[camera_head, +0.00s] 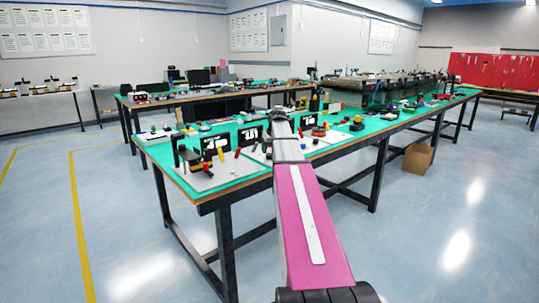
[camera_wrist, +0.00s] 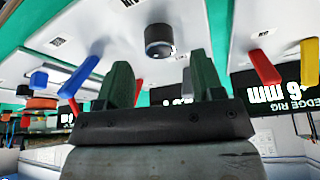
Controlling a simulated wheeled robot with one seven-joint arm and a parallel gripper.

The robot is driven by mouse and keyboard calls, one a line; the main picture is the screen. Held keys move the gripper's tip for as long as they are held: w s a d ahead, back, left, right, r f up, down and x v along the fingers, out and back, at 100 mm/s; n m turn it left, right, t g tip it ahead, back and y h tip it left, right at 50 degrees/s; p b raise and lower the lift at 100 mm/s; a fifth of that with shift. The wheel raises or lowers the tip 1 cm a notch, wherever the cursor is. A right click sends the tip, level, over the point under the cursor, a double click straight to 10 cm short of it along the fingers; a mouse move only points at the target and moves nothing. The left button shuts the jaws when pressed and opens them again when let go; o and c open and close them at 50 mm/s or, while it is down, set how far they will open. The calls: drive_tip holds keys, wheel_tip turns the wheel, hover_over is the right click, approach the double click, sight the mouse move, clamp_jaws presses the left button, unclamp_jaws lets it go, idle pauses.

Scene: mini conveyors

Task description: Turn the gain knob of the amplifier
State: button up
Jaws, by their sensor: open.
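In the wrist view a dark round knob (camera_wrist: 159,40) stands on a white panel (camera_wrist: 205,14), just beyond the gap between my fingers. I cannot tell for sure that it is the amplifier's gain knob. My gripper (camera_wrist: 162,78) is open, its two green fingers apart with nothing between them. The knob looks apart from both fingers. In the head view my arm reaches over the green table (camera_head: 155,151), and its end hides part of what stands there. The amplifier cannot be made out clearly in the head view.
Red and blue levers (camera_wrist: 264,67) (camera_wrist: 85,70) flank my fingers in the wrist view, with black displays (camera_wrist: 285,90) behind. In the head view, black displays (camera_head: 214,145) and small devices crowd the table. A cardboard box (camera_head: 418,160) lies on the floor. The floor at left is clear.

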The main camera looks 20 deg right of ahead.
sight(269, 156)
drive_tip(key=shift+x, duration=1.75)
drive_tip(key=c, duration=0.9)
drive_tip(key=m+h, duration=0.1)
drive_tip(key=m, duration=0.2)
drive_tip(key=shift+a+m+h, duration=0.1)
drive_tip(key=shift+m+h, duration=0.2)
drive_tip(key=shift+m, duration=0.1)
drive_tip(key=m, duration=0.2)
drive_tip(key=m+g+h, duration=0.1)
drive_tip(key=m, duration=0.1)
drive_tip(key=shift+m+h, duration=0.3)
drive_tip(key=shift+m, duration=0.1)
